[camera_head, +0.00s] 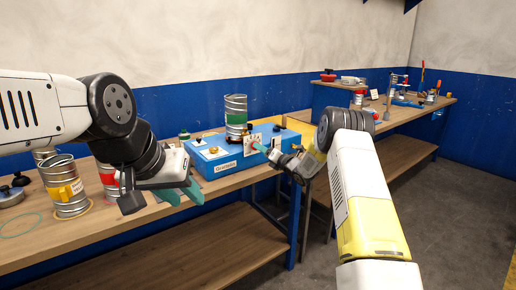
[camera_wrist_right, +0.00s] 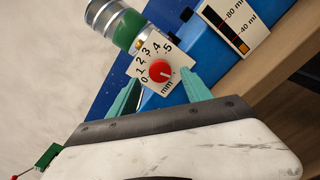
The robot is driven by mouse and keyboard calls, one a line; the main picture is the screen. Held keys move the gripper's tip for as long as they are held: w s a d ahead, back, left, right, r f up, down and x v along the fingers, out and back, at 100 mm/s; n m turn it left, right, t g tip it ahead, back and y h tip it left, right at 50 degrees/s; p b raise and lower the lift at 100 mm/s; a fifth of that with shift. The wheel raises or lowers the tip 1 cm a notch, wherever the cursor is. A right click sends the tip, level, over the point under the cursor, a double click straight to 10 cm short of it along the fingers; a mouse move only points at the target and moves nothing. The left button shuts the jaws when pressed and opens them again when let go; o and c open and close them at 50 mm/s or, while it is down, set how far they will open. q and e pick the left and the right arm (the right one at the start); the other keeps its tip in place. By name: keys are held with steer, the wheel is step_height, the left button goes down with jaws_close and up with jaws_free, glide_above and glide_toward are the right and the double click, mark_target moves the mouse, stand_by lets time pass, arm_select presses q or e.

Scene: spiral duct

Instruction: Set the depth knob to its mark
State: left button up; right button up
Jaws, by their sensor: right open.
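The depth knob (camera_wrist_right: 161,71) is red and round, on a white dial plate (camera_wrist_right: 150,52) numbered 0 to 5 with "mm" in the right wrist view. The plate is on the front of a blue machine (camera_head: 222,158). My right gripper (camera_wrist_right: 160,80) is open, with one teal finger on each side of the knob; I cannot tell if they touch it. In the head view my right gripper (camera_head: 264,149) points at the machine's front and partly hides the dial.
A metal can with a green band (camera_head: 236,114) stands on the machine. A scale card marked in ml (camera_wrist_right: 232,27) is beside the dial. A yellow-banded can (camera_head: 66,190) is at the left on the wooden bench (camera_head: 110,212). A second bench (camera_head: 398,122) holds tools.

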steer(key=shift+x, duration=2.05)
jaws_close()
